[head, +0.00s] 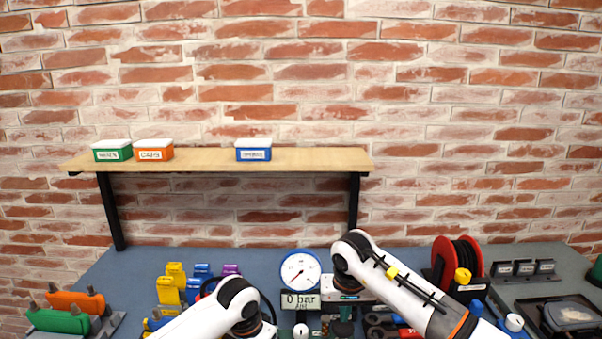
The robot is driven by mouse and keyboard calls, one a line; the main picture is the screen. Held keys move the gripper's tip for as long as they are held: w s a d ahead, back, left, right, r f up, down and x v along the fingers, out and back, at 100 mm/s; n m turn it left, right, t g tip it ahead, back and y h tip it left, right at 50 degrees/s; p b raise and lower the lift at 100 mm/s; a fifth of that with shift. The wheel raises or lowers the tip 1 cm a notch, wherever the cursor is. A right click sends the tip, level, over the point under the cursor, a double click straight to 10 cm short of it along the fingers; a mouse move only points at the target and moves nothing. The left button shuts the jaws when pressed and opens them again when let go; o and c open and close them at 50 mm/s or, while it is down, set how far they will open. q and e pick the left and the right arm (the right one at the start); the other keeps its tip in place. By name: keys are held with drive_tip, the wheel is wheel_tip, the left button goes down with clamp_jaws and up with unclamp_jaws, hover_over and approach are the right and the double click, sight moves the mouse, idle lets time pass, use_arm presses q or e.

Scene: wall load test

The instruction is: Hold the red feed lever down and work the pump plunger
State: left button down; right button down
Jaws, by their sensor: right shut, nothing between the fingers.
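A round pressure gauge (300,270) with a blue rim faces me above a sign (300,301) reading 0 bar. A white knob (300,330) shows below the sign, at the lower edge; I cannot tell whether it is the plunger. My right gripper (345,312) points down just right of the sign, shut and empty, above a dark green part (343,328). I cannot tell whether they touch. My left arm reaches in from below, left of the gauge; its gripper fingers are out of sight. I cannot make out the red feed lever.
A wooden shelf (210,160) with labelled boxes hangs over the back of the blue bench (130,265). Yellow and blue parts (175,287) stand left of my left arm. A red reel (457,262) stands at right, and a tray (570,315) at far right.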

sight(343, 326)
drive_tip(key=shift+f, duration=2.35)
drive_tip(key=shift+r, duration=2.35)
drive_tip(key=shift+f, duration=2.35)
drive_tip(key=shift+r, duration=2.4)
drive_tip(key=shift+f, duration=0.15)
